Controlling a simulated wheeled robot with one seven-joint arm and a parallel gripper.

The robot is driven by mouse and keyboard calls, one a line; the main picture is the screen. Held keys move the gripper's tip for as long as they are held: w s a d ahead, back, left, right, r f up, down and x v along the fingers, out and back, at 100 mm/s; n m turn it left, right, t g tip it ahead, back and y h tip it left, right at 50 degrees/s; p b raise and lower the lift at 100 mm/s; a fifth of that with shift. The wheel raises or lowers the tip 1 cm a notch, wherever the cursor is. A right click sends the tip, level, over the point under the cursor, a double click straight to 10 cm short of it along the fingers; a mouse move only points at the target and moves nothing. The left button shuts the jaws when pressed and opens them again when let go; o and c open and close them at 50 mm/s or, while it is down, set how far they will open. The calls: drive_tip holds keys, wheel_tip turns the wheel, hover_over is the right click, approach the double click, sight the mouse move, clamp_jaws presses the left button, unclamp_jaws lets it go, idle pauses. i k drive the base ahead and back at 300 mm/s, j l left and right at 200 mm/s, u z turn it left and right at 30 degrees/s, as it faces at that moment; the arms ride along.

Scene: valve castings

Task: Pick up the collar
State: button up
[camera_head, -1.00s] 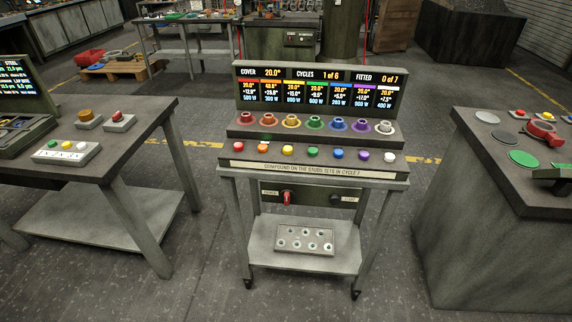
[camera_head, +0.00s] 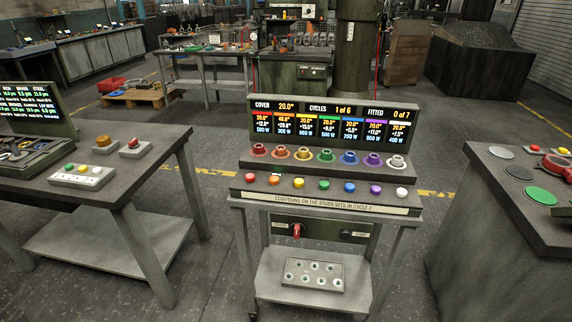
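No part is labelled as a collar, so I cannot tell which one it is. Several flanged ring-like parts stand in a row on the console's upper step: dark red (camera_head: 259,150), orange (camera_head: 281,153), yellow (camera_head: 303,154), green (camera_head: 326,155), blue (camera_head: 350,157), purple (camera_head: 373,159) and white (camera_head: 398,162). A red part with a round opening (camera_head: 557,166) lies on the right bench, cut by the picture's edge. Dark ring-like shapes (camera_head: 14,152) lie in a case on the left bench, too small to make out. My gripper is not in view.
The console (camera_head: 240,162) has coloured buttons, a display (camera_head: 333,118) and a lower shelf with a holed plate (camera_head: 314,273). A left bench (camera_head: 150,165) and right bench (camera_head: 500,205) flank it. Floor gaps (camera_head: 215,215) separate them. A pallet (camera_head: 135,97) lies behind.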

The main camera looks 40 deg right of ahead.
sight(280, 152)
drive_tip(key=i+j+z, duration=0.3)
drive_tip(key=i+j, duration=0.35)
drive_tip(key=i+j+z, duration=0.3)
drive_tip(key=i+j, duration=0.35)
drive_tip(key=j, duration=0.15)
drive_tip(key=i+l, duration=0.1)
drive_tip(key=l, duration=0.6)
drive_tip(key=i, duration=0.05)
